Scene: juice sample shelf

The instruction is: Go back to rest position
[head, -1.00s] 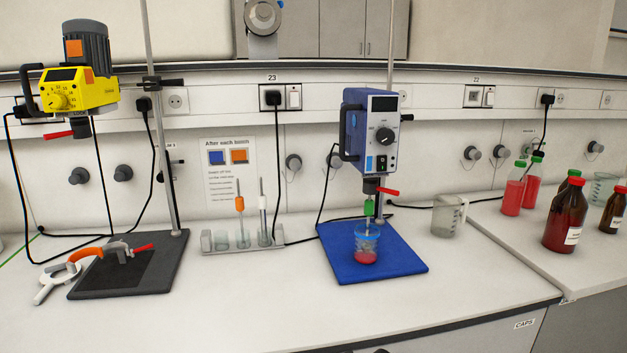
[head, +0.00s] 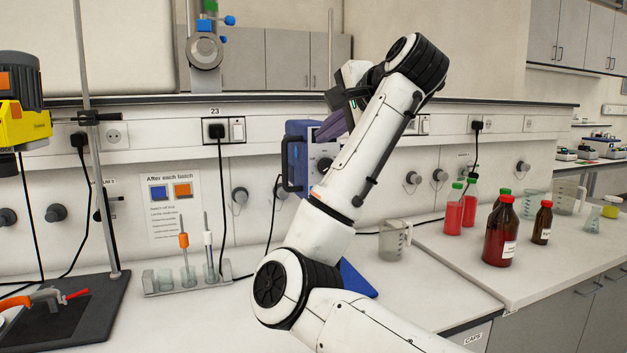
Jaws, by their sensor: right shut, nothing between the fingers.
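My right arm rises across the middle of the head view, and its wrist bends over at the top. My right gripper (head: 334,126) points down and left in front of the blue overhead stirrer (head: 297,160). It is shut and empty; I cannot tell whether it touches the stirrer. My right arm hides much of the stirrer, its beaker and most of the blue base plate (head: 356,281). My left gripper is not in view.
A yellow stirrer (head: 22,125) on a stand is at the left. A small rack (head: 205,285) holds glassware and two rods. A clear jug (head: 394,241) and several red-filled bottles (head: 500,233) stand right of my arm.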

